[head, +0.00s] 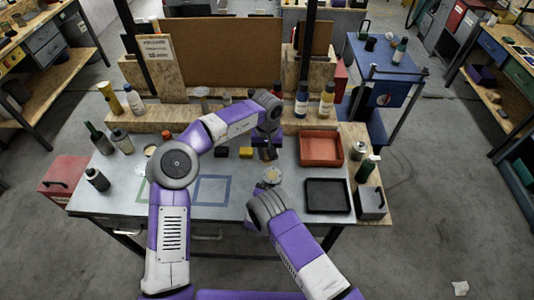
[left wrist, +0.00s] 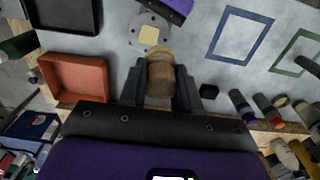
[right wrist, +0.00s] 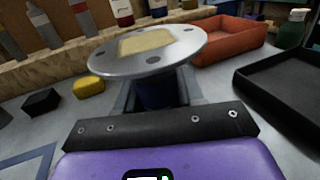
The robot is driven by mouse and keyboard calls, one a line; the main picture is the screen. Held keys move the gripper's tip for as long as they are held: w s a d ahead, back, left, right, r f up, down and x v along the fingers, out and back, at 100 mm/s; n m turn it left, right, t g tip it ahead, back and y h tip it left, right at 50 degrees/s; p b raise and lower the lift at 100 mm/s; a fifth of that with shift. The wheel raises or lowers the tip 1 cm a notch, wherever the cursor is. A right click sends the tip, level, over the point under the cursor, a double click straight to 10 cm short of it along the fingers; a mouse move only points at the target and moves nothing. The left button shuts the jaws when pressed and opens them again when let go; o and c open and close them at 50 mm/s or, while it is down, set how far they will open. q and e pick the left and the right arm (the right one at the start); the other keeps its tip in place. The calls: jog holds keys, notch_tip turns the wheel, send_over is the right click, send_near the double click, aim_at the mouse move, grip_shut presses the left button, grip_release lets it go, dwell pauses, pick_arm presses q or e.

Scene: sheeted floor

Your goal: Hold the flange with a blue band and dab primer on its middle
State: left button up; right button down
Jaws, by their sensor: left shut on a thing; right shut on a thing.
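The flange is a round grey metal disc with bolt holes and a tan square patch on its middle (right wrist: 148,45); it also shows in the head view (head: 272,174) and left wrist view (left wrist: 150,32). Its neck below the disc has a dark blue band (right wrist: 157,96). My right gripper (right wrist: 160,104) is shut on that neck and holds the flange with its face up. My left gripper (left wrist: 160,88) is shut on a brown, rounded dabber (left wrist: 160,72). In the left wrist view the dabber's end appears close to the patch; I cannot tell whether they touch.
A red tray (head: 320,149) and a black tray (head: 328,196) are on the right of the table. A black block (head: 222,152) and a yellow block (head: 246,152) lie left of my left gripper. Bottles line the back ledge (head: 190,113). Taped outlines (head: 212,190) mark clear tabletop.

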jog(key=c, duration=0.6)
grip_release()
jog(key=shift+s, duration=0.1)
jog(key=v, duration=1.1)
jog(key=shift+s+a, duration=0.15)
jog(key=shift+s, duration=0.3)
